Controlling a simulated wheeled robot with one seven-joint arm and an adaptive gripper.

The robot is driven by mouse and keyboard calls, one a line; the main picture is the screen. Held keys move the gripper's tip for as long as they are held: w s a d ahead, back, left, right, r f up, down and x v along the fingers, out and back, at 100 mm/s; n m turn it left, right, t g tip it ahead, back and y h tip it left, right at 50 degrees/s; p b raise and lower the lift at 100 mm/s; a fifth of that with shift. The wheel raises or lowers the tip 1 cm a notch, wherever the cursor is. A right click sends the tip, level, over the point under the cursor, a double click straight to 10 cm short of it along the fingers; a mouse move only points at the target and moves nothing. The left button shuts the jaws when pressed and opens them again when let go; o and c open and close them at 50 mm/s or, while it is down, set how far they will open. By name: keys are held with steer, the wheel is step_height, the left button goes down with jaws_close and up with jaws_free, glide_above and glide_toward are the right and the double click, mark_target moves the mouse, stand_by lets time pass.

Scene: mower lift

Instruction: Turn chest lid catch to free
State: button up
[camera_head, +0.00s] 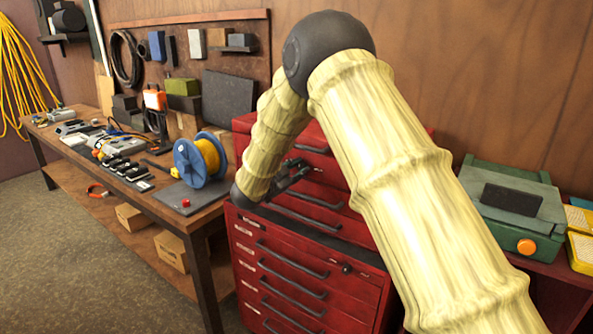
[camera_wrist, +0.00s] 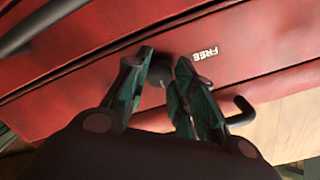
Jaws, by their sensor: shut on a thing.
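The red tool chest (camera_head: 318,240) stands in the middle of the head view, partly behind my arm. My gripper (camera_head: 301,168) is at the upper front of the chest. In the wrist view, my gripper (camera_wrist: 164,62) has its two fingers on either side of a small dark catch (camera_wrist: 158,78) on the red front and is shut on it. The fingers hide much of the catch, so its exact angle cannot be told. A white FREE label (camera_wrist: 205,54) sits on the red face just right of the fingertips.
Black drawer handles (camera_head: 291,252) stick out from the chest. A workbench (camera_head: 196,212) with a blue cable reel (camera_head: 188,164) is at left. A green case (camera_head: 512,212) stands at right. In the wrist view, a dark hooked bar (camera_wrist: 241,110) is close to the right finger.

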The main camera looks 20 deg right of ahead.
steer(key=shift+f, duration=0.15)
steer(key=o, duration=1)
steer(key=shift+o, duration=0.2)
steer(key=shift+s+a, duration=0.1)
steer(key=v, duration=1.1)
steer(key=shift+s+a, duration=0.25)
steer(key=shift+a, duration=0.05)
